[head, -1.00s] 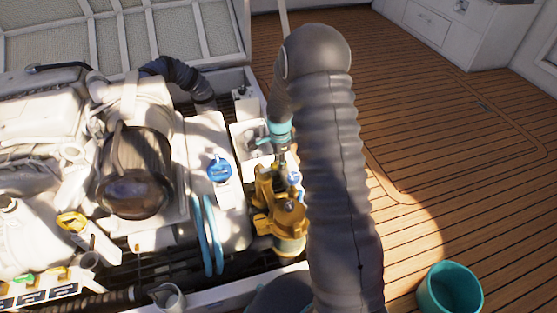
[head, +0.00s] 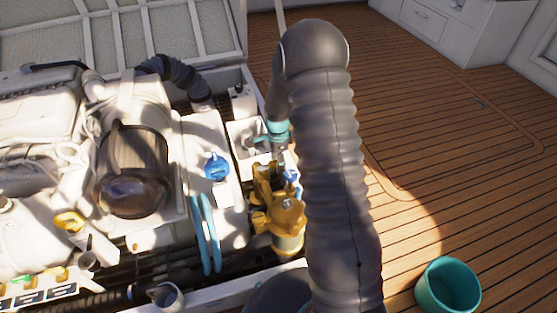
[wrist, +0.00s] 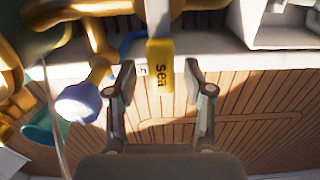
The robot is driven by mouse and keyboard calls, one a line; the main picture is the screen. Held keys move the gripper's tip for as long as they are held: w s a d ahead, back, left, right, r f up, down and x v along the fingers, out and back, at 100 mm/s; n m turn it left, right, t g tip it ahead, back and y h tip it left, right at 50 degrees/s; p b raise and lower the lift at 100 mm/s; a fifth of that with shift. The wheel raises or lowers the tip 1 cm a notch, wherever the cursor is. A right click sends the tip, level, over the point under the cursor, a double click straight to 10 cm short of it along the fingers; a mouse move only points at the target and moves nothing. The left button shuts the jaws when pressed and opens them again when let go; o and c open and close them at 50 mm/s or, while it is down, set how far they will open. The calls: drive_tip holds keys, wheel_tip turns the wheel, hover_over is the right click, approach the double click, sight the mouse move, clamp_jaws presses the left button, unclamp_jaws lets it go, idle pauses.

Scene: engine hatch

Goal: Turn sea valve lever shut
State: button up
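In the wrist view a yellow grip marked "sea" (wrist: 160,78), which looks like the end of the sea valve lever, lies between my gripper's two fingers. My gripper (wrist: 160,85) is open, with a visible gap on each side of the grip. In the head view a brass-yellow valve body (head: 286,214) stands at the right side of the engine bay. My gripper (head: 280,160) points down just above and behind it, partly hidden by my own arm. The lever itself cannot be made out clearly there.
A blue cap (head: 217,167) sits on a white tank left of the valve. A blue knob (wrist: 78,103) is close left of my fingers in the wrist view. A teal bucket (head: 448,287) stands on the wooden deck (head: 450,140), which is otherwise open to the right.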

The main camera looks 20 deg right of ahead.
wheel_tip(320, 180, up, 12)
idle(0.7)
idle(0.4)
